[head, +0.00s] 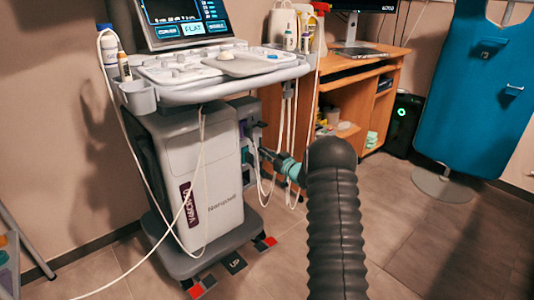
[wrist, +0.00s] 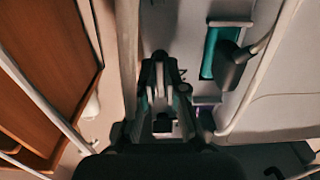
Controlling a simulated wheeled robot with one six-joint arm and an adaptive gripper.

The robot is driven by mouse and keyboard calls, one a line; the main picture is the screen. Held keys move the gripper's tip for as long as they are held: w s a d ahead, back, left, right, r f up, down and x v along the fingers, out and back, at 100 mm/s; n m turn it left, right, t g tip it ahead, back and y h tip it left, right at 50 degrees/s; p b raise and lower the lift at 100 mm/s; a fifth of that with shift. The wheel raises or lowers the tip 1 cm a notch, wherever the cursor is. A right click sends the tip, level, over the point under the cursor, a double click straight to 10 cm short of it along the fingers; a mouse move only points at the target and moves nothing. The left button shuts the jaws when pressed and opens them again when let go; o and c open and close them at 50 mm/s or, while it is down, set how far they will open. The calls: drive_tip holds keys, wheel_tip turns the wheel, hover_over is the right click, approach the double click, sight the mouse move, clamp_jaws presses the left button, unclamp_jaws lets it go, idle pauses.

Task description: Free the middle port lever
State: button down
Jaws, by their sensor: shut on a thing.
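The ultrasound cart (head: 205,170) stands left of centre, with its port panel on the right side of its body. In the wrist view a teal port connector (wrist: 210,52) with a dark plug and pale cable sits right of my gripper (wrist: 161,62). My gripper also shows in the head view (head: 262,152), reaching the port side of the cart. Its fingers are close together at the panel, shut on what appears to be the middle port lever. The lever is small, dark and mostly hidden by the fingertips, so its position cannot be told.
Pale cables (head: 283,130) hang beside the ports, close to my gripper; more cables cross the wrist view. A wooden desk (head: 350,85) stands behind. A footswitch (head: 234,263) lies on the floor by the cart's base. The floor at right is clear, before a blue apron (head: 480,80) on a stand.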

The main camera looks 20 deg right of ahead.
idle(0.5)
drive_tip(key=c, duration=1.2)
unclamp_jaws()
drive_tip(key=shift+c, duration=0.2)
drive_tip(key=v, duration=1.2)
